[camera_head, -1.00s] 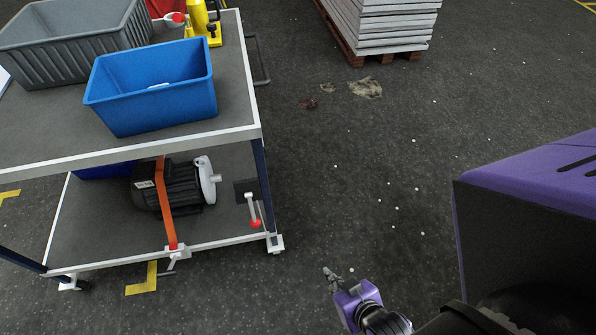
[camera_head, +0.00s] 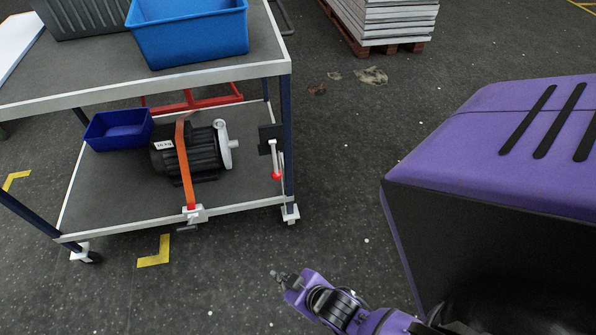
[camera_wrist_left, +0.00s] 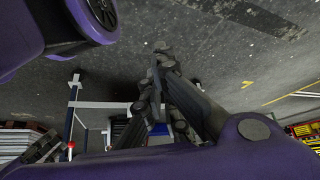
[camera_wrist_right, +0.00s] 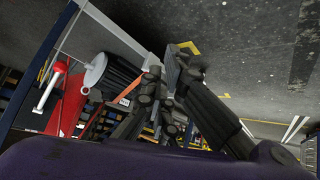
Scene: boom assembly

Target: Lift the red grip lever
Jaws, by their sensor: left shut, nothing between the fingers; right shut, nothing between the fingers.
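A lever with a red grip (camera_head: 276,174) and a pale rod hangs on a dark plate at the right end of the cart's lower shelf (camera_head: 110,198). It also shows in the right wrist view, the red grip (camera_wrist_right: 59,67) at the left. My right gripper (camera_head: 279,277) is below the cart's right front corner in the head view, well apart from the lever. Its fingers are shut and empty in the right wrist view (camera_wrist_right: 168,92). My left gripper (camera_wrist_left: 158,75) shows only in its own wrist view, shut and empty.
A dark motor (camera_head: 203,151) under an orange strap (camera_head: 183,160) and a small blue bin (camera_head: 118,129) are on the lower shelf. A larger blue bin (camera_head: 190,35) stands on the top shelf. A stacked pallet (camera_head: 385,25) stands behind.

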